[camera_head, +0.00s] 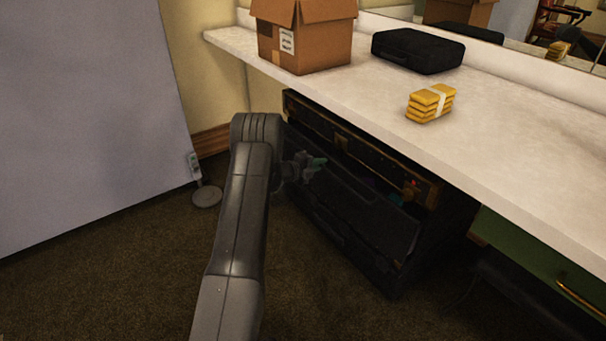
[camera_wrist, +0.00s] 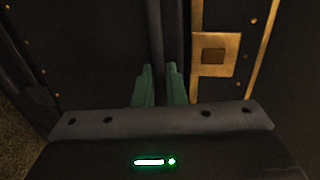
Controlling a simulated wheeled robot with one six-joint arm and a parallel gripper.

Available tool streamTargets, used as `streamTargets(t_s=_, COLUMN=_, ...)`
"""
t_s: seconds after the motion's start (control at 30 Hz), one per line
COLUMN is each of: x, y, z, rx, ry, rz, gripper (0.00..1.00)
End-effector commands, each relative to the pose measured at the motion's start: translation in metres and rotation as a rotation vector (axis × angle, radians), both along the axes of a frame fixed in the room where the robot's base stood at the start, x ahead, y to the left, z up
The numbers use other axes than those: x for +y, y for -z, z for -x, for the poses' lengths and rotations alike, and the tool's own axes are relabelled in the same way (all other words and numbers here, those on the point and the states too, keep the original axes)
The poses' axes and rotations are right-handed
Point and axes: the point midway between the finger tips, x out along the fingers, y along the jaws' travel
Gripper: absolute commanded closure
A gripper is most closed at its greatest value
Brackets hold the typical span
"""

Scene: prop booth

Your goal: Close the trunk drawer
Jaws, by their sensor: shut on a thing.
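The black trunk (camera_head: 445,245) with brass trim stands under the white counter. Its drawer (camera_head: 350,212) is a dark panel on the front, sticking out from the trunk at a tilt. My gripper (camera_head: 312,166) is at the upper left part of the drawer. In the wrist view my gripper's green fingers (camera_wrist: 160,88) are close together at a dark vertical edge of the drawer (camera_wrist: 157,40), shut on it. A brass latch plate (camera_wrist: 214,55) of the trunk shows right of the fingers. The exact contact at the fingertips is dark and hard to see.
The white counter (camera_head: 500,140) overhangs the trunk and carries a cardboard box (camera_head: 318,40), a black case (camera_head: 418,50) and a banded yellow stack (camera_head: 422,104). A grey panel (camera_head: 90,120) stands at left. The carpet (camera_head: 130,270) in front is clear.

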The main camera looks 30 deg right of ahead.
Motion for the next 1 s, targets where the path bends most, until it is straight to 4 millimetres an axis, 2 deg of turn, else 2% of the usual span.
streamTargets(t_s=0.1, x=-0.023, y=0.001, z=-0.001, rx=-0.002, ry=0.002, rz=0.002, gripper=1.0)
streamTargets(t_s=0.3, x=-0.047, y=0.001, z=-0.004, rx=-0.001, ry=0.001, rz=0.001, gripper=1.0)
streamTargets(t_s=0.5, x=-0.056, y=0.0, z=-0.005, rx=0.0, ry=-0.001, rz=0.0, gripper=1.0)
streamTargets(t_s=0.87, x=-0.058, y=-0.002, z=-0.005, rx=-0.003, ry=-0.002, rz=0.002, gripper=1.0)
streamTargets(t_s=0.9, x=-0.058, y=-0.002, z=-0.005, rx=-0.003, ry=-0.002, rz=0.003, gripper=0.83)
streamTargets(t_s=0.97, x=-0.058, y=-0.002, z=-0.005, rx=-0.002, ry=-0.001, rz=0.003, gripper=0.74)
streamTargets(t_s=1.0, x=-0.058, y=-0.002, z=-0.005, rx=-0.002, ry=-0.001, rz=0.002, gripper=0.74)
